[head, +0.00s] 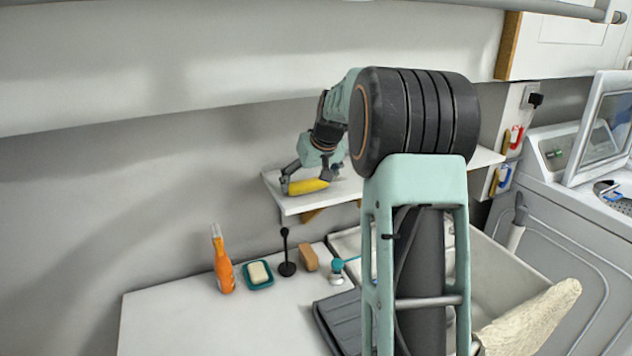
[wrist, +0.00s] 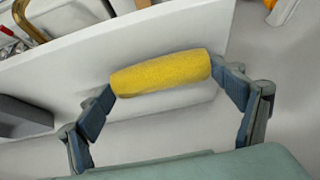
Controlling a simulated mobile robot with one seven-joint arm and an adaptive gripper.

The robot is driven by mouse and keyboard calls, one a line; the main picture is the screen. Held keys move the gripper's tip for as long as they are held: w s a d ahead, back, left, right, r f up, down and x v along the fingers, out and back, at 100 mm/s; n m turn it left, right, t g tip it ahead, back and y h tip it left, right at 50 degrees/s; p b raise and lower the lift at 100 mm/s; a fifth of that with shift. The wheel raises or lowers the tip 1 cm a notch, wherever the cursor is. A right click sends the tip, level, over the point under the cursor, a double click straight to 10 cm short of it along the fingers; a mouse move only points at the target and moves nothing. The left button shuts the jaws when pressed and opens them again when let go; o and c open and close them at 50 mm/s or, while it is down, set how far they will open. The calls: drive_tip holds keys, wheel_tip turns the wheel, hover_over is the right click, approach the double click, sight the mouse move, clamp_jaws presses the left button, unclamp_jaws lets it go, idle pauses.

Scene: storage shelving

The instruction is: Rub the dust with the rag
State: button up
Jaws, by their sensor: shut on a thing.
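The rag is a yellow roll (head: 307,187) held at the white wall shelf (head: 291,207) in the head view. It also shows in the wrist view (wrist: 160,74), lying crosswise between the two fingers. My gripper (wrist: 164,90) is shut on the rag, with one fingertip at each end of it. In the head view my gripper (head: 310,180) is over the left part of the shelf. I cannot tell whether the rag touches the shelf surface. I cannot make out any dust in either view.
Below the shelf, a counter (head: 160,320) bears an orange bottle (head: 223,262), a soap dish (head: 258,275), a black-handled tool (head: 286,255) and a brown brush (head: 309,258). A sink (head: 490,270) and a white washing machine (head: 560,220) stand to the right. A cabinet hangs above.

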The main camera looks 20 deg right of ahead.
sight(291, 182)
drive_tip(key=shift+a+f, duration=0.15)
drive_tip(key=shift+a, duration=2.2)
drive_tip(key=shift+w+r, duration=0.2)
drive_tip(key=shift+w, duration=0.15)
drive_tip(key=shift+w+p, duration=0.55)
drive_tip(key=shift+d+f, duration=0.1)
drive_tip(key=shift+d, duration=3.65)
drive_tip(key=shift+d+p, duration=1.6)
drive_tip(key=shift+d, duration=3.8)
drive_tip(key=shift+r+p, duration=2.25)
drive_tip(key=shift+r, duration=0.75)
